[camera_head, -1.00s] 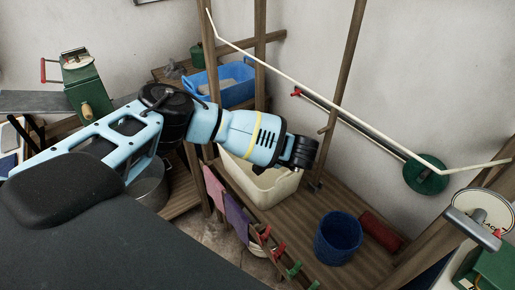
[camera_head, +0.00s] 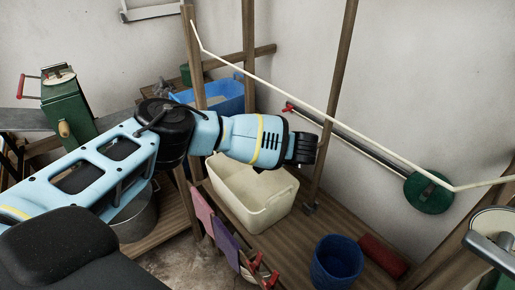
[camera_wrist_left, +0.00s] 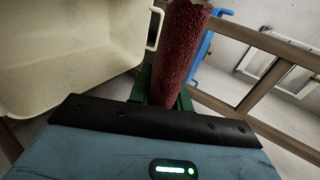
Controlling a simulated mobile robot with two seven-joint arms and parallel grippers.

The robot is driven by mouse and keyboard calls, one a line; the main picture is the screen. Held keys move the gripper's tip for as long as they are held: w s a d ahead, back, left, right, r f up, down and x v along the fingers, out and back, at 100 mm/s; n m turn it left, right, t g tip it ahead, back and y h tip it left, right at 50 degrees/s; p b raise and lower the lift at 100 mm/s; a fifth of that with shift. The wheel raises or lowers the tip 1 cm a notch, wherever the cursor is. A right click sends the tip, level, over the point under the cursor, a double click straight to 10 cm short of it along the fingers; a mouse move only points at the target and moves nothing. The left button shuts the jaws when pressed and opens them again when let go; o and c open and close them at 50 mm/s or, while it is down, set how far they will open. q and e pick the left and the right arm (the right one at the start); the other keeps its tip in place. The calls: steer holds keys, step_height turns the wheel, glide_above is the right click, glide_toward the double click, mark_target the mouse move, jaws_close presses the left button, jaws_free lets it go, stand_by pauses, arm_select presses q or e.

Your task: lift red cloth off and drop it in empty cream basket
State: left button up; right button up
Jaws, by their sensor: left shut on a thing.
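In the left wrist view the red cloth (camera_wrist_left: 180,50) is a long, bunched, textured roll. It is held between the green fingers of my left gripper (camera_wrist_left: 163,95), which is shut on it. The cream basket (camera_wrist_left: 75,50) fills the left of that view, beside the cloth. In the head view the basket (camera_head: 245,205) stands on the wooden slatted platform, and its visible inside looks empty. My left gripper (camera_head: 303,149) appears over the basket's far right rim in the picture. Its fingers and the held cloth are hidden there. My right gripper is not in view.
A blue tub (camera_head: 222,97) sits behind the arm. Pink (camera_head: 201,211) and purple (camera_head: 226,242) cloths hang in front of the basket. A blue bucket (camera_head: 337,262) and a dark red roll (camera_head: 383,257) are at right. Wooden posts (camera_head: 333,100) and a pale rail (camera_head: 300,92) stand close.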

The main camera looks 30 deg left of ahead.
arm_select(q)
steer(key=o, duration=0.8)
steer(key=shift+o, duration=0.2)
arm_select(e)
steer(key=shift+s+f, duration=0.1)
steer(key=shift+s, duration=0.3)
arm_select(q)
steer(key=v, duration=0.8)
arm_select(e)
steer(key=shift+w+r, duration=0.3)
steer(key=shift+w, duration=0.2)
arm_select(q)
steer(key=shift+a+f, duration=0.1)
steer(key=shift+f, duration=0.05)
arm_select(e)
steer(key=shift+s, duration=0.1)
